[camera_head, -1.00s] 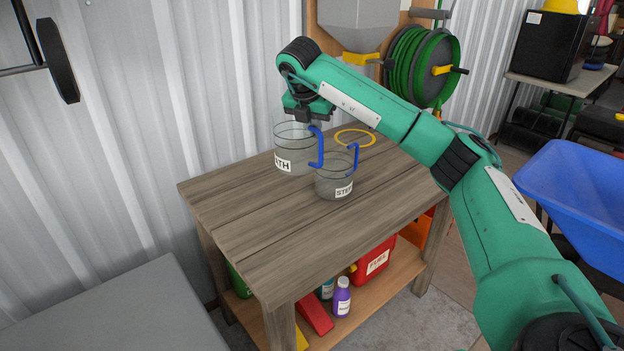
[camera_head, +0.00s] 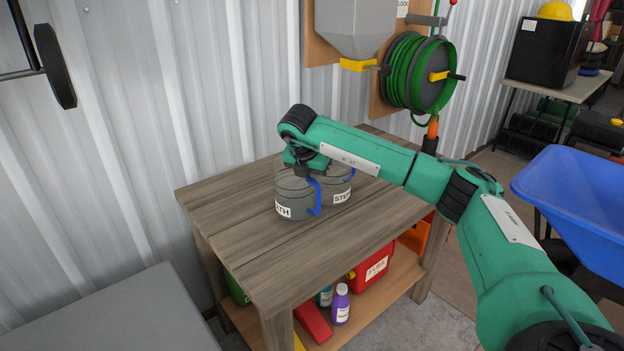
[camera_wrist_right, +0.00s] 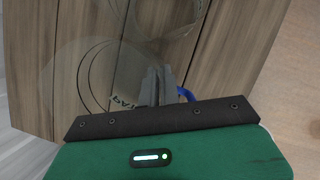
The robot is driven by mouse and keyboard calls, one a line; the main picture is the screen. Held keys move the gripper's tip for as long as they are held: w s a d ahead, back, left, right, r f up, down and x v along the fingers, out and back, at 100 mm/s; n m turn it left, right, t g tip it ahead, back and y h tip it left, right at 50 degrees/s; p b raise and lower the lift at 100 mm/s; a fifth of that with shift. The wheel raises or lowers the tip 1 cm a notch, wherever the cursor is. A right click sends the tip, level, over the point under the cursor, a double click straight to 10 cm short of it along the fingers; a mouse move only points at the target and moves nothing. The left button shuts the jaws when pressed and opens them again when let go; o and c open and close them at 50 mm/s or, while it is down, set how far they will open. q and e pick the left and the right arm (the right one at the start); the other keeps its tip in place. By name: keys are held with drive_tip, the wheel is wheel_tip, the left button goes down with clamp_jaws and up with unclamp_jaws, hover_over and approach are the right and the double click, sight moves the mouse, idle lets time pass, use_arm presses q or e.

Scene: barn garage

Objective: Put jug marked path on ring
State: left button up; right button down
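The clear jug marked PATH (camera_head: 292,200), with a blue handle, stands upright at the middle of the workbench top; only "TH" of its label shows. My right gripper (camera_head: 304,174) is at its top by the handle and looks shut on the jug. In the right wrist view, the fingers (camera_wrist_right: 158,86) are close together beside the jug's label (camera_wrist_right: 127,101) and the blue handle (camera_wrist_right: 185,95). I cannot tell whether the jug touches the wood. The yellow ring is hidden behind my right arm. My left gripper is out of view.
A second clear jug, marked STEP (camera_head: 340,197), stands close behind and right of the PATH jug. The workbench's (camera_head: 240,240) front-left part is bare. A corrugated wall is behind, a hose reel (camera_head: 420,75) above, and a blue wheelbarrow (camera_head: 575,195) right.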

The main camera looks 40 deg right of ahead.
drive_tip(key=c, duration=2.1)
unclamp_jaws()
drive_tip(key=shift+f, duration=0.15)
drive_tip(key=o, duration=0.5)
